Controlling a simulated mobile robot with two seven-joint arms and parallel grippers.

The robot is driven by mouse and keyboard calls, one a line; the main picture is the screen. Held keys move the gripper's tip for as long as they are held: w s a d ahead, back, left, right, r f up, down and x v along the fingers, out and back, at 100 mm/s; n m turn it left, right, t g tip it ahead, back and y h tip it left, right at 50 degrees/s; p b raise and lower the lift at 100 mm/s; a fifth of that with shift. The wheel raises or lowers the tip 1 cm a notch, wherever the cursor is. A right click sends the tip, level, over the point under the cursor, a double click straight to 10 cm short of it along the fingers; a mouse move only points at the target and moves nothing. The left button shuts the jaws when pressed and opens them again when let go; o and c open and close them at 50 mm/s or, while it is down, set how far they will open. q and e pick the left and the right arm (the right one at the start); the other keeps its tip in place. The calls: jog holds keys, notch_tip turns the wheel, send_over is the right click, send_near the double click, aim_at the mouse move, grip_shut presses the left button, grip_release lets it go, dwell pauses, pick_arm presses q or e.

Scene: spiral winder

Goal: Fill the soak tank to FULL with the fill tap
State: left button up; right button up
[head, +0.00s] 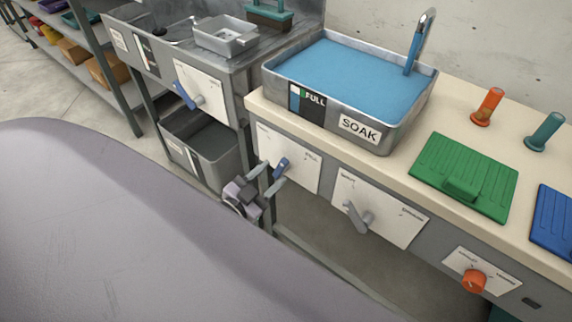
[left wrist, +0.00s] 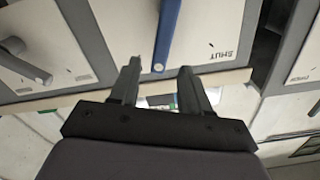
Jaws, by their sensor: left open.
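The soak tank (head: 372,135) is a grey metal basin labelled SOAK on the cream counter. Blue water (head: 345,75) stands high in it. A gauge strip marked FULL (head: 308,100) is on its front; I cannot read the exact level. A blue lever tap (head: 282,166) sits on a white plate on the counter front below the tank. My left gripper (head: 267,179) is open, its fingers at either side of the lever's end. In the left wrist view the blue lever (left wrist: 168,35) lies ahead, between the open fingers (left wrist: 159,75); contact cannot be told. My right gripper is out of view.
A grey lever (head: 357,217) and an orange knob (head: 474,281) are on plates to the right. Another blue-and-grey lever (head: 187,95) is at left, above a grey bin (head: 210,150). A blue spout (head: 415,45) rises behind the tank. A green lid (head: 465,175) lies on the counter.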

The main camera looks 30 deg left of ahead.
aim_at(281, 166)
pick_arm(q)
jog(key=shift+w+d, duration=0.15)
jog(key=shift+w, duration=1.25)
jog(key=shift+w+d, duration=0.1)
jog(key=shift+w, duration=1.3)
grip_shut()
